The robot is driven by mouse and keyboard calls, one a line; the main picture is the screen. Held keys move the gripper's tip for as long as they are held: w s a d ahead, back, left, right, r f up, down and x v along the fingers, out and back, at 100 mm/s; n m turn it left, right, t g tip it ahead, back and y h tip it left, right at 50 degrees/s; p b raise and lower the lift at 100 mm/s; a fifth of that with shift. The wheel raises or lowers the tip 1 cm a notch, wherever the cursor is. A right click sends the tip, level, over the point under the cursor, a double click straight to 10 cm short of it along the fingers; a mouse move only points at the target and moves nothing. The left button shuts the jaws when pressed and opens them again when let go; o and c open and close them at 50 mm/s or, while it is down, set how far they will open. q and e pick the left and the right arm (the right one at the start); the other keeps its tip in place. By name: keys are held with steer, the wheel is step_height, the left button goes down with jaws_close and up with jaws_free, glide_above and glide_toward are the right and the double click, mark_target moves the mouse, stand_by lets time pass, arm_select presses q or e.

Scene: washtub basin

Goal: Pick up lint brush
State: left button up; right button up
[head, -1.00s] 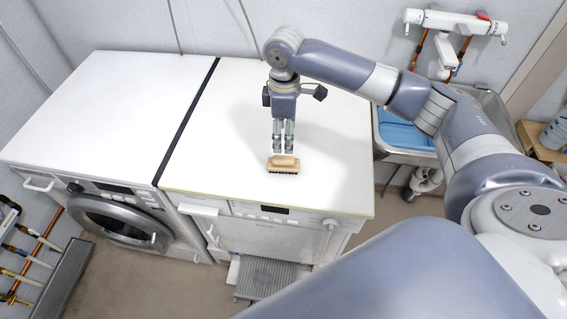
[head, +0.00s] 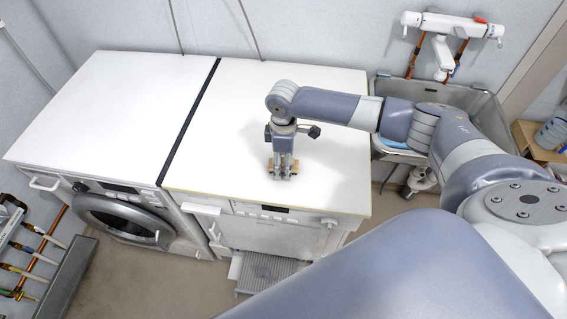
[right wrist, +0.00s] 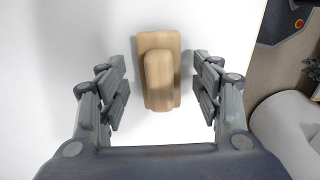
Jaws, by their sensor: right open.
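The lint brush (right wrist: 158,75) is a small tan wooden block with a raised handle. In the right wrist view it lies on the white top between the two fingers of my right gripper (right wrist: 160,98), with a gap on each side. In the head view my right gripper (head: 283,176) is low over the brush (head: 270,167) and hides most of it; only bits of wood show beside the fingers. The right gripper is open. My left gripper is not in view.
The brush lies near the front edge of the white top (head: 235,130) of the right-hand machine. A second white-topped machine (head: 110,100) stands to its left. A metal sink (head: 470,108) with a wall tap (head: 440,45) is at right. The top around the brush is clear.

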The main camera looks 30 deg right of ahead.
mark_target(283, 159)
steer(key=c, duration=1.2)
steer(key=shift+r, duration=0.15)
steer(key=shift+r+b, duration=0.25)
steer(key=shift+b, duration=0.05)
step_height(283, 159, up, 2)
steer(key=shift+w+r+b, duration=0.1)
steer(key=shift+r+b, duration=0.05)
steer(key=shift+b, duration=0.5)
steer(key=s+a+b, duration=0.1)
steer(key=s, duration=0.4)
steer(key=s+a+r+b, duration=0.1)
steer(key=s+a, duration=0.1)
steer(key=s, duration=0.3)
steer(key=s+a+r+b, duration=0.1)
steer(key=s+a, duration=0.1)
steer(key=s, duration=0.3)
steer(key=shift+s+a, duration=0.15)
steer(key=shift+a, duration=0.1)
